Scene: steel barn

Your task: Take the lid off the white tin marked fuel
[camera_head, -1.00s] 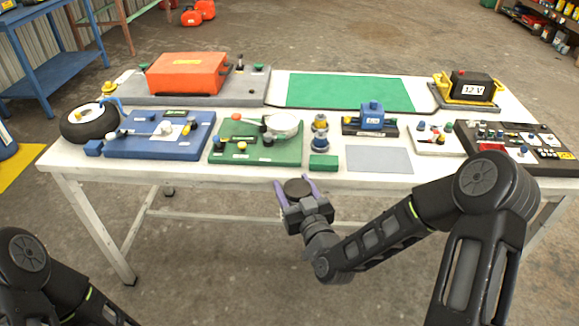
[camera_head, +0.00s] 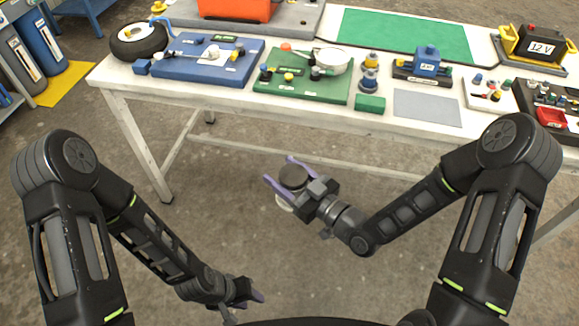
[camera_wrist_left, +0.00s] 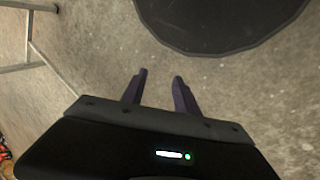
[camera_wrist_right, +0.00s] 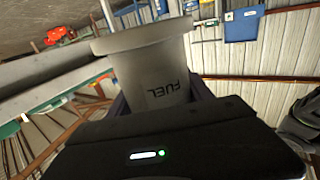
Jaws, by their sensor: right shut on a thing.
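The white tin marked fuel (camera_wrist_right: 155,75) is held between the fingers of my right gripper (camera_head: 279,170), off the table's near side. In the right wrist view its lettering reads upside down and a wide rim shows at the picture's top end. In the head view a dark round top (camera_head: 293,177) shows between the purple fingers, with a pale edge (camera_head: 285,203) below it. I cannot tell lid from body clearly there. My left gripper (camera_head: 258,296) is low at the bottom middle, apart from the tin. In the left wrist view its fingers (camera_wrist_left: 159,80) are apart and empty.
A white table (camera_head: 185,100) stands ahead with several boards on it: a blue board (camera_head: 180,68), a green board (camera_head: 330,92) and a grey pad (camera_head: 427,107). A small green block (camera_head: 370,103) lies near its front edge. Open floor lies between my arms.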

